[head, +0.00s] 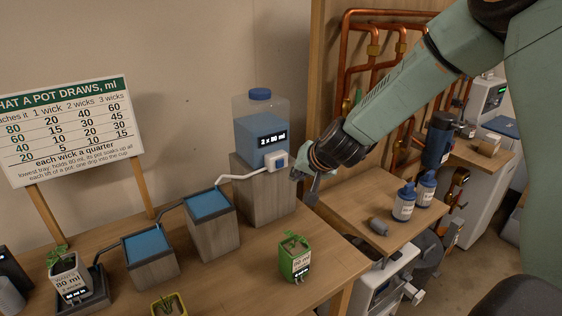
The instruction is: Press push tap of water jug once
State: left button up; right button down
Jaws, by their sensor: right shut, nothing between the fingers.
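The water jug (262,118) is a clear, squarish container with a blue cap and blue water, standing on a tall wooden block (263,200). A label on its front reads "2 x 80 ml". Its push tap (276,160) is a small white box low on the front, with a pale tube running left. My right gripper (308,190) is just right of the tap and a little below it, shut and empty. It looks close to the tap; I cannot tell whether they touch. My left gripper is not in view.
Water-filled trays on wooden blocks (208,205) (147,245) step down leftward. Potted plants (295,258) (70,277) (170,304) stand on the table. A chart board (67,130) stands behind. Bottles (404,202) (426,188) and copper pipes (375,16) are at the right.

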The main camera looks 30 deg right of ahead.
jog(key=shift+s+p, duration=0.4)
jog(key=shift+s, duration=0.45)
jog(key=s+p, duration=0.2)
jog(key=s, duration=0.1)
jog(key=shift+s+d+p, duration=0.15)
jog(key=shift+s+p, duration=0.15)
jog(key=shift+s, duration=0.05)
dwell(0.5)
jog(key=shift+s+d, duration=0.1)
dwell(0.3)
